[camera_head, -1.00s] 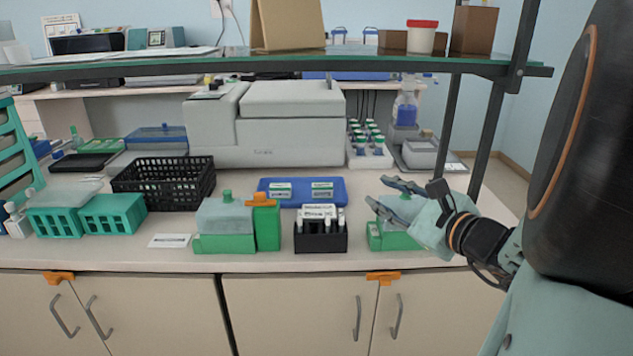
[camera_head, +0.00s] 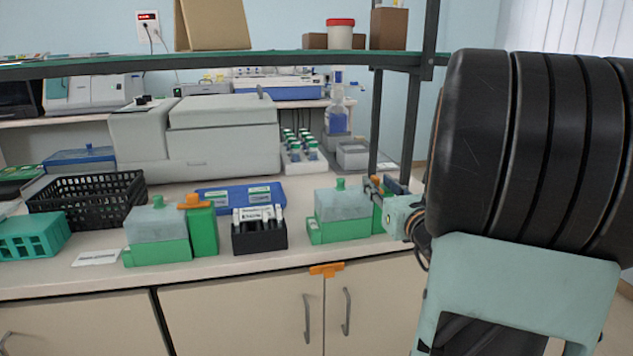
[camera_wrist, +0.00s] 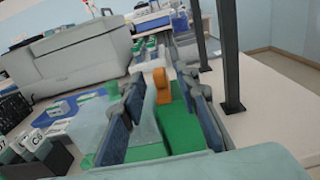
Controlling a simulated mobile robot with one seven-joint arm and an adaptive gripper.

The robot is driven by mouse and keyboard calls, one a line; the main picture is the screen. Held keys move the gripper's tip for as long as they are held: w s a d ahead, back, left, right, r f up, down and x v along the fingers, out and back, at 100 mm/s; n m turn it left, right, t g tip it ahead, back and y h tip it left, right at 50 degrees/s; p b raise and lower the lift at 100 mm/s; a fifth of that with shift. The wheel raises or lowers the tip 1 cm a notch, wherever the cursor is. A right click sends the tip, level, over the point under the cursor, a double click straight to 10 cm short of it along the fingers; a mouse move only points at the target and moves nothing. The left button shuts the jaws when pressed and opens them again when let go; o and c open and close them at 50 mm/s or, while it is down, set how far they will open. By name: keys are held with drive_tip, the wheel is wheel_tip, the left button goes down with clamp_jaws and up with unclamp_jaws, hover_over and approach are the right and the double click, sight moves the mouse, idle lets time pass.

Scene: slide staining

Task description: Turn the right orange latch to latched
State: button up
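The right orange latch (camera_wrist: 161,85) shows in the wrist view on top of a green post (camera_wrist: 179,128), between my fingers. It looks upright there, and I cannot tell its exact turn. In the head view my gripper largely hides it. My gripper (camera_head: 384,187) is open, with one finger on each side of the latch (camera_wrist: 162,92); contact is not clear. The right green-based staining jar (camera_head: 341,226) with a clear cover and green knob stands beside the post. The left orange latch (camera_head: 195,201) sits on its green post (camera_head: 203,232) beside the left jar (camera_head: 157,243).
A black rack (camera_head: 259,239) with white-labelled slides stands between the jars. A blue tray (camera_head: 238,198) lies behind it. A dark shelf upright (camera_head: 378,125) rises close behind my gripper. Another orange latch (camera_head: 327,270) is on the cabinet doors below. The counter's right end is clear.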

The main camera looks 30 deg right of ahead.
drive_tip(key=shift+x, duration=1.4)
drive_tip(key=shift+c, duration=0.6)
clamp_jaws()
